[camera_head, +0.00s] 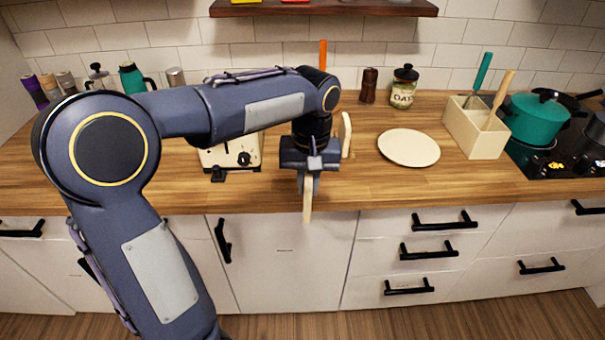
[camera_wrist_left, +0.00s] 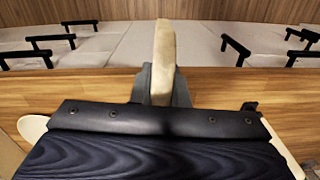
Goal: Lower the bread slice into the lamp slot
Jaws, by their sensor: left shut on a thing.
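My left gripper (camera_head: 309,180) is shut on a pale bread slice (camera_head: 307,201), which hangs upright below the fingers in front of the counter's front edge. In the left wrist view the slice (camera_wrist_left: 163,50) stands edge-on between the two fingers (camera_wrist_left: 160,88). The cream toaster (camera_head: 217,157), with a dark round knob and a black lever on its front, is on the counter to the left of the gripper. My left arm covers its top, so its slots and any lamp are hidden. My right gripper is not in view.
A cream plate (camera_head: 408,148) lies on the counter (camera_head: 380,190) to the right. An upright pale object (camera_head: 346,135) stands just behind the gripper. A utensil box (camera_head: 474,133) and a teal pot (camera_head: 537,119) are farther right.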

